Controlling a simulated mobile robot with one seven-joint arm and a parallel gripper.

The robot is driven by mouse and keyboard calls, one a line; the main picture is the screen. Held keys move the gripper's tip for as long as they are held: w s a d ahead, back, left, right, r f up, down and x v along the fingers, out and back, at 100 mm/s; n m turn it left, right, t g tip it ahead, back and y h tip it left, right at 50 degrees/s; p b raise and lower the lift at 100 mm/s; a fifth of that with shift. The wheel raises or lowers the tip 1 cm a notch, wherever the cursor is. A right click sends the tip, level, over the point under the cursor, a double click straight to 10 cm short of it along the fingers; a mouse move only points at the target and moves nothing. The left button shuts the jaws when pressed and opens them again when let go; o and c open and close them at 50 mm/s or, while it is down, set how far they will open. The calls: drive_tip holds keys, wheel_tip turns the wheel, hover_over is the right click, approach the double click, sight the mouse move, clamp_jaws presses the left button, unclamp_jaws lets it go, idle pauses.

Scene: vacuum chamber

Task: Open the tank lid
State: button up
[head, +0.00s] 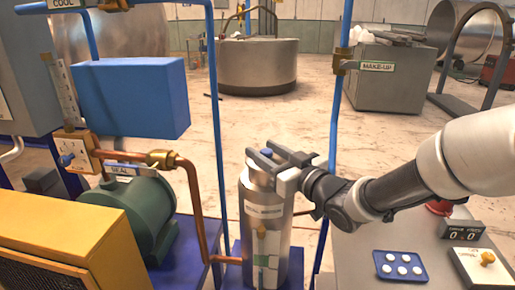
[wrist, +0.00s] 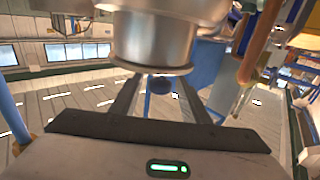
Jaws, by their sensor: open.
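The silver cylindrical tank (head: 265,225) stands upright at the centre bottom of the head view, with a pale label and a green-marked sight gauge on its front. Its lid shows as a metal disc with a rim in the wrist view (wrist: 150,50), where the scene looks upside down. A small blue knob (head: 267,152) sits on top of the lid and also shows in the wrist view (wrist: 160,85). My gripper (head: 268,156) reaches in from the right at the tank top. Its open fingers are on either side of the knob. Contact with the knob cannot be told.
Blue upright pipes (head: 215,110) and a copper pipe (head: 190,190) stand left of the tank. A green pump (head: 130,215) and a yellow box (head: 70,245) are farther left. A grey bench (head: 370,265) with a white-button panel (head: 402,266) is at right. Open floor lies behind.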

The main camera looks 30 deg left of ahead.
sight(263, 150)
drive_tip(key=shift+x, duration=1.8)
clamp_jaws()
